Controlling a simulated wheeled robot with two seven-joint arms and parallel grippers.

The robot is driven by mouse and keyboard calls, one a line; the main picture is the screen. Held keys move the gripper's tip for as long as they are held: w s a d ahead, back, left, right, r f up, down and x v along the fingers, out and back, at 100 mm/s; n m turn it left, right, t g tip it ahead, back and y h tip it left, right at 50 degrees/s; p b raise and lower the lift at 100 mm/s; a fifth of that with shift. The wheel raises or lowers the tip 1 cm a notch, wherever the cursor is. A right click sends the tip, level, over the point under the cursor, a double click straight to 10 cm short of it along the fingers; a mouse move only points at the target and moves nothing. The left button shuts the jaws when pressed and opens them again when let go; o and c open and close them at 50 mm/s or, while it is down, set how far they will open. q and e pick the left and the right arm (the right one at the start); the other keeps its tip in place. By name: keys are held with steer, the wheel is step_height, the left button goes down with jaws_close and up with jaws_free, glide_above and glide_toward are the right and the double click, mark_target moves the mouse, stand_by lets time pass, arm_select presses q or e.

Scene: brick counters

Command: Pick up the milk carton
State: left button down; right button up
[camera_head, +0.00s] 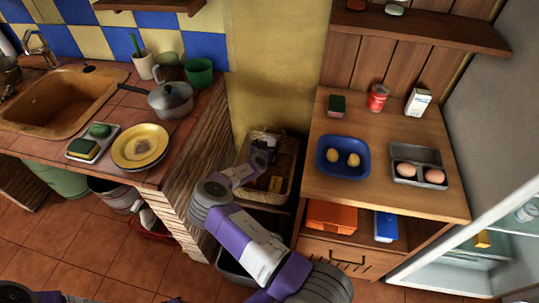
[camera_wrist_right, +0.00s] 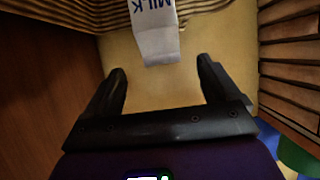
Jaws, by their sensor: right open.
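A white carton (camera_wrist_right: 158,38) with blue "MILK" lettering, upside down in the picture, shows at the top centre of the right wrist view. It is partly cut off by the frame's edge. My right gripper (camera_wrist_right: 161,72) is open and empty. The carton's near end lies just beyond and between the fingertips, apart from both. In the head view my right arm reaches to the wicker basket (camera_head: 282,187), and its fingers are hard to make out there. Another white carton (camera_head: 418,102) stands upright on the wooden cabinet. My left gripper is not in view.
The basket sits in a narrow gap between the brick counter (camera_head: 192,178) and the wooden cabinet (camera_head: 440,205). A fridge door stands open at right.

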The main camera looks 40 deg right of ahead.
mark_target(269, 140)
steer(key=shift+b+x, duration=1.2)
steer(key=shift+x, duration=1.95)
steer(key=shift+f, duration=0.15)
steer(key=shift+a, duration=0.1)
jaws_close()
